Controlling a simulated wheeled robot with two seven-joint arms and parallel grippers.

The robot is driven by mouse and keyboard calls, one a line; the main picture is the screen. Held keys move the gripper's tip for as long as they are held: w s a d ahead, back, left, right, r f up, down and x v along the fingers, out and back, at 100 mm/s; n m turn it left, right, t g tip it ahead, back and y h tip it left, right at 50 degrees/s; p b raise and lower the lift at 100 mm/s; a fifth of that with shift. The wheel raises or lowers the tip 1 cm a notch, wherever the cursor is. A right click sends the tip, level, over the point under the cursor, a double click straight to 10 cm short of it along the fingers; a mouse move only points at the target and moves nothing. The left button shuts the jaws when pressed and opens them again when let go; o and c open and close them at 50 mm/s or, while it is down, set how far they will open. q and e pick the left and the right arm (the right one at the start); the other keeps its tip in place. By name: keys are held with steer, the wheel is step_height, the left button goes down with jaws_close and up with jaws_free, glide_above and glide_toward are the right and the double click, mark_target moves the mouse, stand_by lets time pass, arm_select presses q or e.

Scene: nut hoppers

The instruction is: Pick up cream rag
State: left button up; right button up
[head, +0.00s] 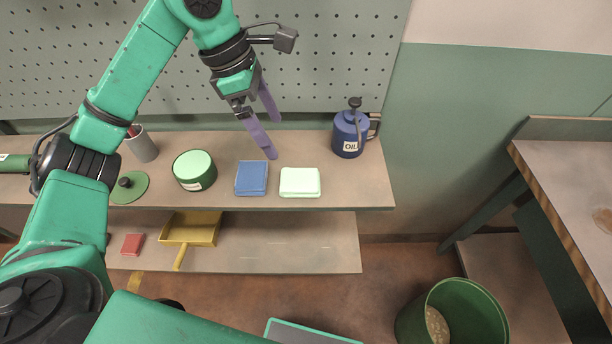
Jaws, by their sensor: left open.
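The cream rag (300,182) is a pale folded square lying flat on the upper shelf near its front edge. A blue folded rag (251,178) lies just left of it. My left gripper (274,138) is open and empty, with its two purple fingers pointing down. It hangs above and behind the two rags, apart from the cream rag. My right gripper does not show in the head view.
A blue oil can (350,131) stands right of the cream rag. A green tin (194,170), a green lid (130,187) and a grey cup (141,144) are to the left. A yellow dustpan (192,229) lies below; a green bin (452,312) stands on the floor.

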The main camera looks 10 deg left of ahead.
mark_target(299, 179)
arm_select(q)
steer(key=p+x, duration=0.4)
steer(key=x, duration=1.1)
steer(key=shift+w+a+f+p, duration=0.15)
steer(key=shift+f+p, duration=0.05)
steer(key=shift+p, duration=0.15)
steer(key=shift+f, duration=0.2)
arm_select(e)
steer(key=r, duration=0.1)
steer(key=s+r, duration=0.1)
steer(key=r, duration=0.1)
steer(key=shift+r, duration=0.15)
arm_select(q)
steer(key=shift+f+b, duration=0.25)
steer(key=shift+b, duration=0.35)
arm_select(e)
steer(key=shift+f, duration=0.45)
arm_select(q)
steer(key=shift+r, duration=0.1)
steer(key=c, duration=1.1)
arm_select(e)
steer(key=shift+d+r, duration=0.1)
